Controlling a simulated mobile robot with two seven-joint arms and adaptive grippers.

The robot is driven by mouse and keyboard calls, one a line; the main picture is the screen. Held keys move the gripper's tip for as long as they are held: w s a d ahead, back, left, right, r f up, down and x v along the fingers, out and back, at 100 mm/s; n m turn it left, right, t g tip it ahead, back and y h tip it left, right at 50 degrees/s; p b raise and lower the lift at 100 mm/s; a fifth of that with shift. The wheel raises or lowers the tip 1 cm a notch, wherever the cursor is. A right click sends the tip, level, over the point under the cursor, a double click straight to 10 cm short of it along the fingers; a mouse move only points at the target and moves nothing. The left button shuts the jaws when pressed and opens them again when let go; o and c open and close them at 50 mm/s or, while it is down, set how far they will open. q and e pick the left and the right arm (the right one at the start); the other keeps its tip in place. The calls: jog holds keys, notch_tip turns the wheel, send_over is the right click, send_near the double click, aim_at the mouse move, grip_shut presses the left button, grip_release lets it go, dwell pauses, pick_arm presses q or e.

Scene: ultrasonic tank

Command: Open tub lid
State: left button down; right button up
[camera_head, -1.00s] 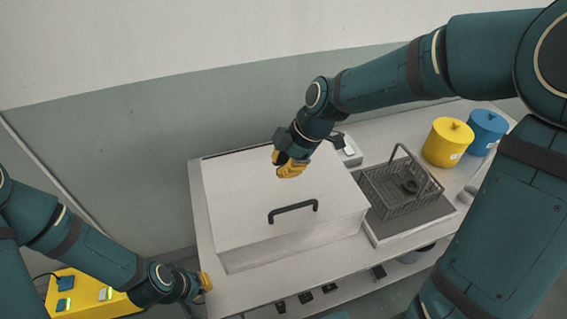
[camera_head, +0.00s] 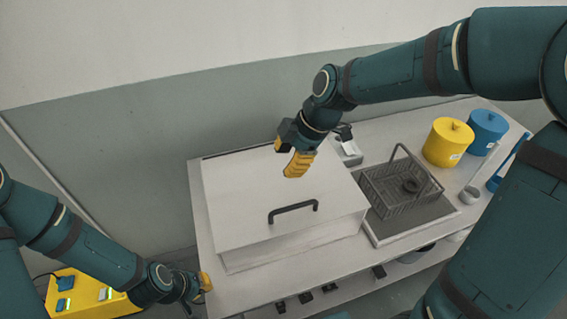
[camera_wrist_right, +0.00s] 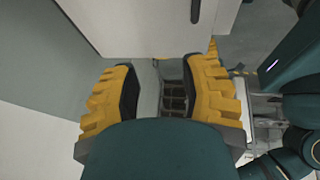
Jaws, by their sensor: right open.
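The tub (camera_head: 295,248) is a white box on the bench, with its flat white lid (camera_head: 235,200) shut. A dark bar handle (camera_head: 293,211) sits near the lid's front edge. My right gripper (camera_head: 297,165) is above the back part of the lid, behind the handle and apart from it, with yellow fingers pointing down. In the right wrist view my right gripper (camera_wrist_right: 165,92) is spread open and empty, and the dark handle (camera_wrist_right: 195,11) shows at the top on the white lid (camera_wrist_right: 140,22). My left gripper (camera_head: 204,284) is low beside the bench's left front corner; its jaws are too small to judge.
Right of the tub, a wire basket (camera_head: 385,205) holding a dark ring stands on a grey pad. A yellow canister (camera_head: 447,144) and a blue canister (camera_head: 486,132) stand at the back right. A small pale device (camera_head: 348,152) is behind the tub. The wall is close behind.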

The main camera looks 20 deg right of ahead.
jog(key=v, duration=0.9)
jog(key=shift+r, duration=0.25)
jog(key=shift+s, duration=0.1)
jog(key=shift+c, duration=0.3)
